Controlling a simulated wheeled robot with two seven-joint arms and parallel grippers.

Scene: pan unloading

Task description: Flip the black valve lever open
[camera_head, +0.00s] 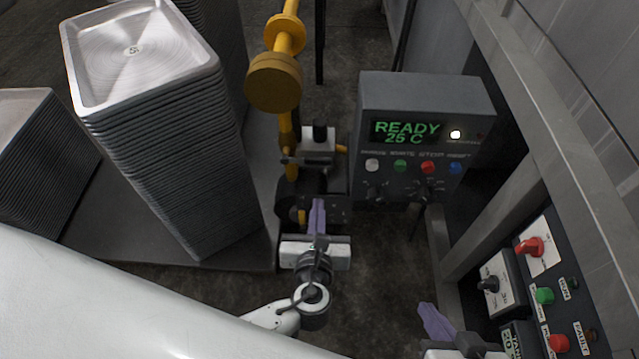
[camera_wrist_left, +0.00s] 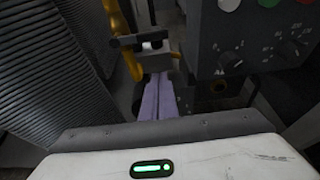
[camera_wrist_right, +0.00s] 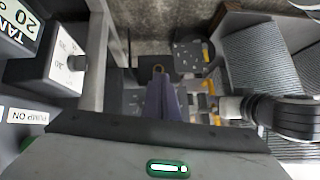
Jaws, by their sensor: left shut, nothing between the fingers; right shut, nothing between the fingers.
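The black valve lever (camera_head: 305,160) is a dark bar lying roughly crosswise beside the yellow pipe, at a pale valve block (camera_head: 318,143). In the left wrist view the black lever (camera_wrist_left: 137,40) lies just beyond the fingertips. My left gripper (camera_head: 318,202) has its purple fingers shut and empty, a little nearer to me than the lever; contact cannot be told. Its fingers also show in the left wrist view (camera_wrist_left: 161,76). My right gripper (camera_head: 428,308) is shut and empty at the lower right, well away from the lever. Its fingers show in the right wrist view (camera_wrist_right: 158,74).
A yellow pipe (camera_head: 289,35) rises behind the valve. A grey control box (camera_head: 375,92) reading "READY 25 C" stands right of it. Tall stacks of metal trays (camera_head: 185,165) stand at left. A switch panel (camera_head: 557,270) and metal frame (camera_head: 545,115) are at right.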

